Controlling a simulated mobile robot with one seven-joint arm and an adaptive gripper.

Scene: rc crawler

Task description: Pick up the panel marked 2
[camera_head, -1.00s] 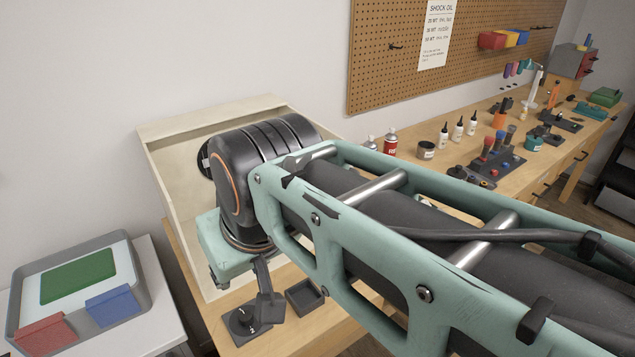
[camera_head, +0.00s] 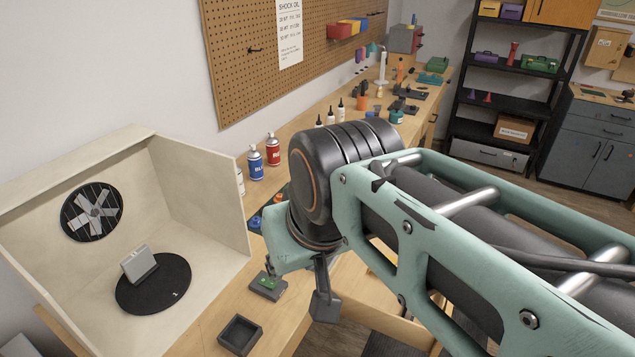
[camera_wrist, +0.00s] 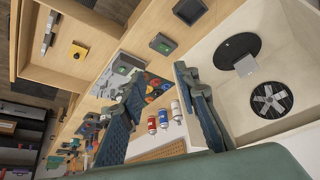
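No panel with a readable 2 shows in either view. A plain grey panel (camera_head: 138,264) stands tilted on a black turntable (camera_head: 158,297) inside a pale wooden booth (camera_head: 205,215). The panel also shows in the wrist view (camera_wrist: 246,66); I cannot make out a number on it. My gripper (camera_wrist: 157,80) is open and empty, its two dark fingers well apart over the bench. The booth lies right of the fingers in the wrist view. In the head view my arm hides part of the bench, and the gripper is partly hidden below it.
A small dark tray (camera_head: 239,335) and a grey block with a green top (camera_head: 267,287) sit on the bench (camera_head: 205,328) before the booth. Spray cans, a blue (camera_head: 255,163) and a red (camera_head: 272,150), stand right of the booth. A pegboard (camera_head: 240,75) hangs behind.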

